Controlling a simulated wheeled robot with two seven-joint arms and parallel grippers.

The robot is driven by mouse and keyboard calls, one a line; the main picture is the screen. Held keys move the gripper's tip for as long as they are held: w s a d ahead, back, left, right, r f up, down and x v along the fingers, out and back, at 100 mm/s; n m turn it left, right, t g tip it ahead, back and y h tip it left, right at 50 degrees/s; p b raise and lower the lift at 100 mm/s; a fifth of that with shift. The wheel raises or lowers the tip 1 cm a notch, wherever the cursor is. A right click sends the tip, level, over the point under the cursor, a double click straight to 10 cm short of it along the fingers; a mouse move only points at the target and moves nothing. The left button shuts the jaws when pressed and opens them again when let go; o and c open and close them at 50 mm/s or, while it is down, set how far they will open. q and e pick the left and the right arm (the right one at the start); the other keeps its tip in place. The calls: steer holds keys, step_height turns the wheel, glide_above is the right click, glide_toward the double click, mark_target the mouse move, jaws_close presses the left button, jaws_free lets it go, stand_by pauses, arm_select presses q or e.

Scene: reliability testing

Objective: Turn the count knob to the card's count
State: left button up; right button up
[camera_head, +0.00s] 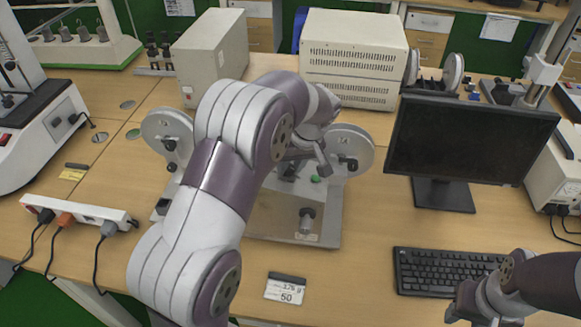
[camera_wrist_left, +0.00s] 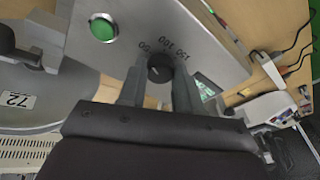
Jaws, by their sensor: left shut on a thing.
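The count knob (camera_wrist_left: 160,68) is a small dark round knob on a grey panel, with printed numbers that look like 50, 100 and 150 beside it. My left gripper (camera_wrist_left: 157,76) has its two fingers on either side of the knob and is shut on it. Its pointer direction is too small to tell. In the head view my left gripper (camera_head: 318,160) is over the machine and the knob is hidden. The card (camera_head: 285,290) lies on the table in front of the machine and reads 50 below a weight in grams. My right gripper (camera_head: 478,306) is at the lower right, its jaws unclear.
The machine has round discs at its sides (camera_head: 352,152) and a green button (camera_wrist_left: 103,28) near the knob. A monitor (camera_head: 466,140) and keyboard (camera_head: 445,271) stand to the right. A power strip (camera_head: 78,212) lies left. The table around the card is clear.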

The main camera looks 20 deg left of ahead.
arm_select(q)
steer(key=shift+w+r+n, duration=0.15)
steer(key=shift+r+n, duration=0.05)
steer(key=shift+n, duration=0.4)
steer(key=o, duration=1)
steer(key=shift+o, duration=0.2)
steer(key=shift+d+f, duration=0.1)
steer(key=p+v, duration=1)
steer(key=v, duration=0.2)
steer(key=shift+d+r+p, duration=0.25)
steer(key=shift+p, duration=0.15)
